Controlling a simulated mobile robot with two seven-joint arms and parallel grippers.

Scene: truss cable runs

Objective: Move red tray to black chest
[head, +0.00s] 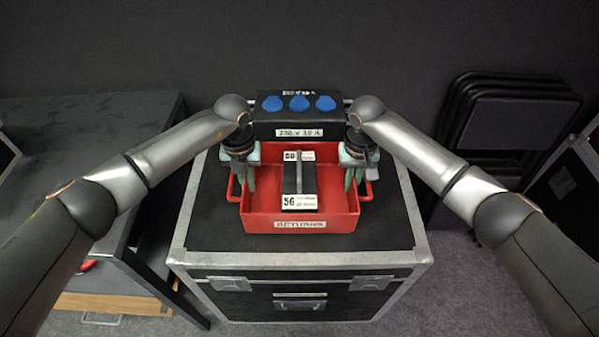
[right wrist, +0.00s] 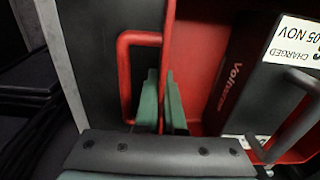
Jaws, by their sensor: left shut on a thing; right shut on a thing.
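The red tray (head: 300,224) is over the top of the black chest (head: 207,205) and looks level and resting on it. A black battery pack with a dark handle and white labels (head: 299,201) is inside the tray. My left gripper (head: 250,186) is shut on the tray's left side, by the handle there. My right gripper (head: 352,184) is shut on its right side. In the right wrist view, the green fingers (right wrist: 162,105) are at the tray's side wall, beside the red loop handle (right wrist: 124,80). The exact contact is partly hidden.
A black box with blue sockets (head: 297,115) stands on the chest right behind the tray. A dark table (head: 75,125) is at the left. Black folded chairs (head: 510,125) and another case (head: 570,190) are at the right. Bare chest top shows around the tray.

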